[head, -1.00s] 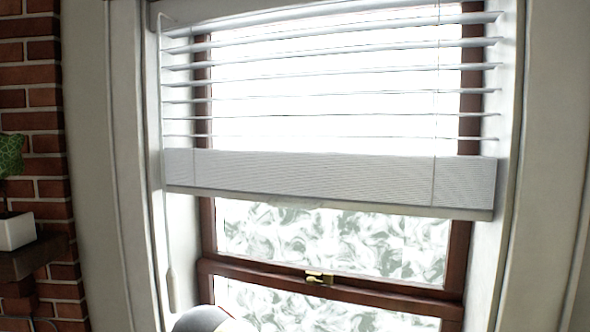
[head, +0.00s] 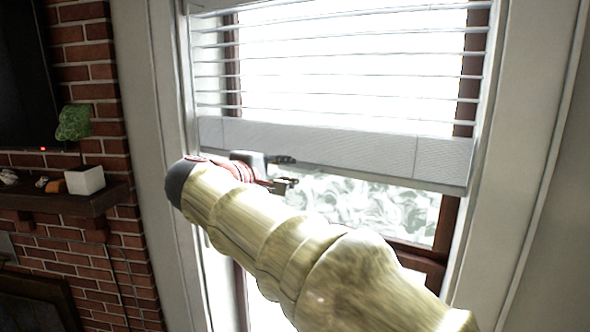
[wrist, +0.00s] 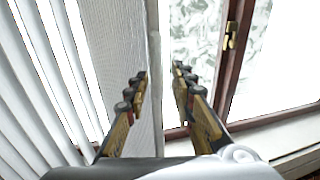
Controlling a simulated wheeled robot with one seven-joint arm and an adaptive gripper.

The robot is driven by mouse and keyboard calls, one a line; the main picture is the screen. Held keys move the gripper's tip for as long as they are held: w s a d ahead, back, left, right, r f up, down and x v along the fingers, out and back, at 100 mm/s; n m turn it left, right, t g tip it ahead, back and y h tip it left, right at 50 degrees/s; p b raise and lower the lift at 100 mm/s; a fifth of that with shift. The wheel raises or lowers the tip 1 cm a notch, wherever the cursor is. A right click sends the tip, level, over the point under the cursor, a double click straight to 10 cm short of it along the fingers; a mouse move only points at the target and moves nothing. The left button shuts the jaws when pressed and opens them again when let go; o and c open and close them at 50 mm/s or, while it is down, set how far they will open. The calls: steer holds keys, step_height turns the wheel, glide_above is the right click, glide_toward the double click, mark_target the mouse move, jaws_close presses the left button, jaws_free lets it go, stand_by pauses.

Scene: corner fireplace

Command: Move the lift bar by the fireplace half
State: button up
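The lift bar (head: 330,147) is the wide pale band at the bottom of the white blind, across a half-covered window. It also shows in the wrist view (wrist: 128,55), running up the picture with its lower edge between my fingers. My gripper (head: 286,171) is at the bar's left part, at its lower edge. In the wrist view my gripper (wrist: 160,75) is open: one finger overlaps the bar's face, the other is past its edge. A gap shows beside the fingers; I cannot tell if either touches the bar.
Raised blind slats (head: 340,65) hang above the bar. The brown window frame (head: 420,262) with a latch (wrist: 230,35) is behind. A brick wall (head: 85,255) and mantel shelf (head: 60,200) with a potted plant (head: 85,180) stand at left. Plain wall is at right.

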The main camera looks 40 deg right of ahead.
mark_target(294, 171)
steer(key=shift+p+x, duration=0.3)
steer(key=shift+x, duration=1.95)
jaws_close()
